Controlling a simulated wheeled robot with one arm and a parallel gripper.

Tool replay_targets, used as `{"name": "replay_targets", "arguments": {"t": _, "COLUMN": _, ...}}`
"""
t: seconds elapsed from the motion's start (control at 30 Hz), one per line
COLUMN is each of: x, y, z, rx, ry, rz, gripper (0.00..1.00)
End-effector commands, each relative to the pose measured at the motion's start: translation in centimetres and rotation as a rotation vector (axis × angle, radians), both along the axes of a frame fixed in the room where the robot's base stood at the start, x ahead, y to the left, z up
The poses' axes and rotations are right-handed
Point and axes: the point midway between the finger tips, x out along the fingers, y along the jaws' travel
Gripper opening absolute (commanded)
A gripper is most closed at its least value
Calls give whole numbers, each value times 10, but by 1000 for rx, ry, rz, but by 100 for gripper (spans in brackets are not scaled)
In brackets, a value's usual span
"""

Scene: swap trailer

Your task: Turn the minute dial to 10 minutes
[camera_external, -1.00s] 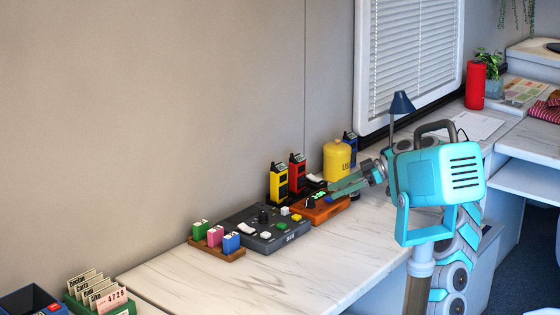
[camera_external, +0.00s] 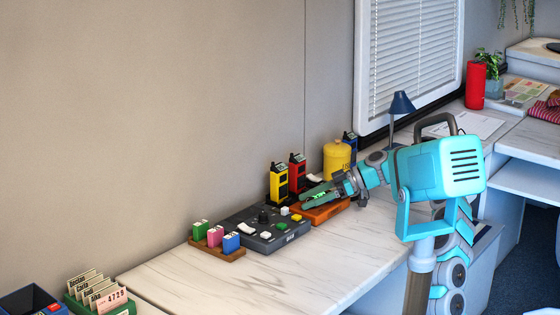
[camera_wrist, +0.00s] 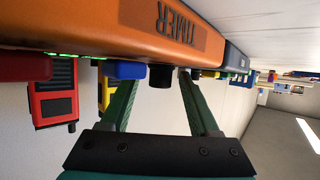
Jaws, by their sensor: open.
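The orange timer (camera_external: 325,213) sits on the counter, with my gripper (camera_external: 310,194) over it. In the wrist view the timer (camera_wrist: 215,47) fills the top, its TIMER label upside down. A black dial (camera_wrist: 160,76) sticks out from its face and appears between the tips of my two green fingers (camera_wrist: 158,80). My gripper is open, with gaps visible on both sides of the dial. A blue button (camera_wrist: 125,69) is beside the dial, near one finger. A red button (camera_wrist: 25,68) and a lit green display edge lie farther left. The dial's marking and the display's reading are hidden.
A dark grey control box (camera_external: 262,234) adjoins the timer on the left, with a rack of coloured blocks (camera_external: 217,248) beyond. Yellow (camera_external: 279,183) and red (camera_external: 297,176) handhelds and a yellow canister (camera_external: 338,160) stand behind. The front counter is clear.

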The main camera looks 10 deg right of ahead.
Motion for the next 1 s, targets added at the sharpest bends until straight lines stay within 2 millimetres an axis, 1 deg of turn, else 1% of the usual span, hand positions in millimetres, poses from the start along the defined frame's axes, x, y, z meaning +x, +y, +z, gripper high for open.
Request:
{"name": "replay_targets", "arguments": {"t": 0.07, "x": 0, "y": 0, "z": 0, "rx": 0, "ry": 0, "rz": 0, "gripper": 62}}
{"name": "replay_targets", "arguments": {"t": 0.6, "x": 0, "y": 0, "z": 0, "rx": 0, "ry": 1, "rz": 0, "gripper": 1}}
{"name": "replay_targets", "arguments": {"t": 0.63, "x": 0, "y": 0, "z": 0, "rx": 0, "ry": 1, "rz": 0, "gripper": 0}}
{"name": "replay_targets", "arguments": {"t": 1.0, "x": 0, "y": 0, "z": -1, "rx": -1, "ry": 2, "rz": -9, "gripper": 0}}
